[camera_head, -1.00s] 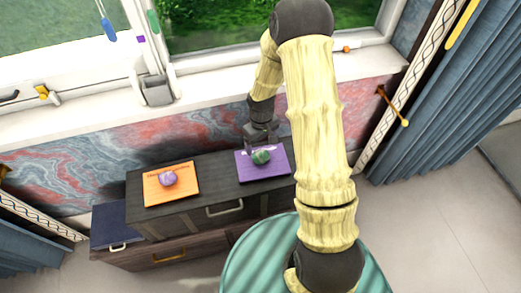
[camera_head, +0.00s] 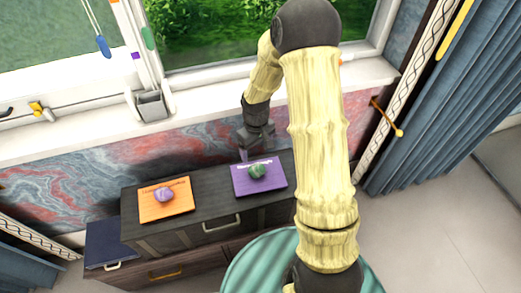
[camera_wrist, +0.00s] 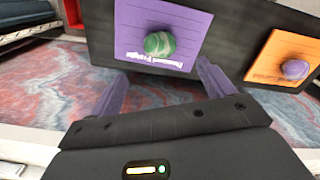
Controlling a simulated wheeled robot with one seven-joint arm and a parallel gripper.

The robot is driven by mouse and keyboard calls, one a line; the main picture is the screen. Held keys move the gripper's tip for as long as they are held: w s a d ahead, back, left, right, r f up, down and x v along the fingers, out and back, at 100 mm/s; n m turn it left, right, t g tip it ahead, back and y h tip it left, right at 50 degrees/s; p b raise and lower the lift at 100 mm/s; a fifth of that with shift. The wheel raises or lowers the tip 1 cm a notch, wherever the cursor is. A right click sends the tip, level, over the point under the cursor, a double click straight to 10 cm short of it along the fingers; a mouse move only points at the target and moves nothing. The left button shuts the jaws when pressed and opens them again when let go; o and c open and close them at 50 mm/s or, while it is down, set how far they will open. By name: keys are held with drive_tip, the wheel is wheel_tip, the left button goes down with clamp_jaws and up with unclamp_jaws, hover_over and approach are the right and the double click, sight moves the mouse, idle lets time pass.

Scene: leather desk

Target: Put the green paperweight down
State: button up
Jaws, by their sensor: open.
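The green paperweight (camera_head: 257,171) rests on the purple sheet (camera_head: 244,188), on top of the dark cabinet. It also shows in the wrist view (camera_wrist: 160,44), with white streaks, lying on the purple sheet (camera_wrist: 195,38). My gripper (camera_head: 247,155) is behind and a little above it, at the sheet's back edge. In the wrist view its two purple fingers (camera_wrist: 160,90) are spread apart with nothing between them, and the paperweight lies clear beyond their tips.
An orange sheet (camera_head: 180,208) with a purple stone (camera_head: 163,195) lies on the cabinet's left side. The dark cabinet top (camera_head: 212,191) between the two sheets is clear. The window sill (camera_head: 215,108) and marbled wall (camera_head: 60,185) are behind.

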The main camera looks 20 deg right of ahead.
drive_tip(key=s+r+m+t, duration=0.2)
drive_tip(key=s+r+m, duration=0.2)
drive_tip(key=s+r, duration=0.9)
drive_tip(key=shift+s+r+t, duration=0.3)
drive_tip(key=shift+s+r, duration=0.1)
drive_tip(key=shift+s, duration=0.5)
